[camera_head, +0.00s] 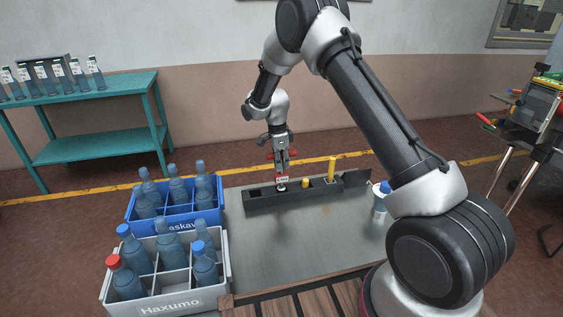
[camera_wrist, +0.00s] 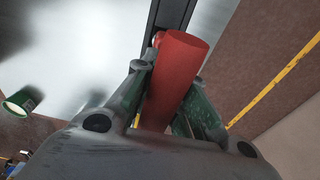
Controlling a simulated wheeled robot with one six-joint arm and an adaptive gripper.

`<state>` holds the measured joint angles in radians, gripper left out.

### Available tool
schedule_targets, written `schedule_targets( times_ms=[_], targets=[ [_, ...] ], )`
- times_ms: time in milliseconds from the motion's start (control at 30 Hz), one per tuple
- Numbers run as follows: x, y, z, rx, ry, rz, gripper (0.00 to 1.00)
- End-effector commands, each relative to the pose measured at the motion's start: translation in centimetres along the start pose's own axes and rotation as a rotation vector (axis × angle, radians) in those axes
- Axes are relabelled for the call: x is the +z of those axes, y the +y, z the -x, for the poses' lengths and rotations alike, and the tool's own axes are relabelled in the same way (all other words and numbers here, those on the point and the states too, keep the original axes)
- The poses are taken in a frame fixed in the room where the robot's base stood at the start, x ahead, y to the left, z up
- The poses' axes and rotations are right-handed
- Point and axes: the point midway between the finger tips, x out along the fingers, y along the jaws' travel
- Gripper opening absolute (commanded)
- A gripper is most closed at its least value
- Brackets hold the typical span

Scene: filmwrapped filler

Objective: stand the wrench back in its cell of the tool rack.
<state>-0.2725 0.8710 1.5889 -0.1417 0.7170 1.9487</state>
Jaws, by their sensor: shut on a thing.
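My gripper (camera_head: 282,160) is shut on the red wrench (camera_wrist: 176,75), seen as a thick red bar between the fingers in the wrist view. In the head view the wrench is small and mostly hidden by the fingers; a red and white part shows just below them. The tool rack (camera_head: 310,197) is a long dark box at the far side of the grey table. My gripper is over its left half, with the held wrench's lower end at or just above the rack. I cannot tell whether that end is inside a cell.
A tall yellow handle (camera_head: 331,168) and a short yellow piece (camera_head: 305,184) stand in the rack, right of my gripper. A blue crate (camera_head: 176,222) and a grey crate (camera_head: 185,300) of bottles stand left. A blue-capped bottle (camera_head: 380,204) stands right. The table's middle is clear.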

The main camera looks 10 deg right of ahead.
Motion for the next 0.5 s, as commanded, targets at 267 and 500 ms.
schedule_targets(
  times_ms=[267, 500],
  targets=[
    [0.1, 0.0, -0.7, 0.000, 0.000, 0.000, 0.00],
    [0.1, 0.0, -1.3, 0.000, 0.000, 0.000, 0.00]
  ],
)
